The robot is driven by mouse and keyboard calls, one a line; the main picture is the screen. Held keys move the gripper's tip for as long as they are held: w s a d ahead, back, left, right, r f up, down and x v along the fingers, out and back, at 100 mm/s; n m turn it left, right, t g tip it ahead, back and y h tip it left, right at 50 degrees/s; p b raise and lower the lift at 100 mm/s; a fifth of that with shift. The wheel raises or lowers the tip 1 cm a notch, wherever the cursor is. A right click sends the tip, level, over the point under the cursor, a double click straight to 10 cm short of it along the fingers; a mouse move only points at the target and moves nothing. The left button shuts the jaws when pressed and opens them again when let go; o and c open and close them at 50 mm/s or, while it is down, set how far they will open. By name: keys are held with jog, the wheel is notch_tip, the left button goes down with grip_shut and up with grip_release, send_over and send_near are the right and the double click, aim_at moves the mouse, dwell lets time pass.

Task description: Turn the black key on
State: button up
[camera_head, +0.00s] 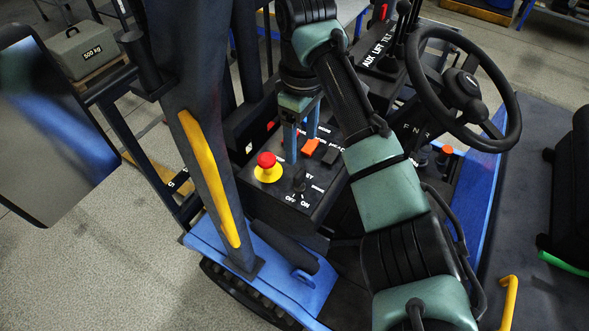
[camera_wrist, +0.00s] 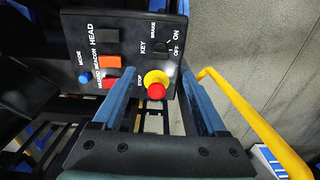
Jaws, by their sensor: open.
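The black key (camera_head: 299,180) stands on the dark control panel (camera_head: 262,200), beside the OFF and ON labels. In the wrist view the key (camera_wrist: 163,46) is dark against the dark panel near its KEY label, so I cannot tell which mark it points to. My gripper (camera_head: 302,146) is open and empty above the panel, over the side nearer the orange switch. In the wrist view my gripper's two blue fingers (camera_wrist: 160,78) are spread, with the red stop button on its yellow base (camera_wrist: 157,84) showing between them. I see no contact with the key.
The red stop button (camera_head: 266,160) is left of the key. An orange switch (camera_head: 310,147) and a dark switch lie behind it. A yellow bar (camera_head: 208,180) rises along the left post. The steering wheel (camera_head: 463,88) is at right. A 500 kg weight (camera_head: 82,50) stands far left.

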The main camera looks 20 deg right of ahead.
aim_at(300, 173)
notch_tip(300, 173, down, 6)
jog(key=b, duration=0.2)
jog(key=shift+a+f+b, duration=0.1)
jog(key=shift+f+b, duration=0.1)
jog(key=shift+b, duration=0.1)
jog(key=shift+f+p, duration=0.35)
jog(key=shift+p, duration=0.4)
jog(key=shift+f+p, duration=0.4)
jog(key=shift+f, duration=1.35)
grip_shut()
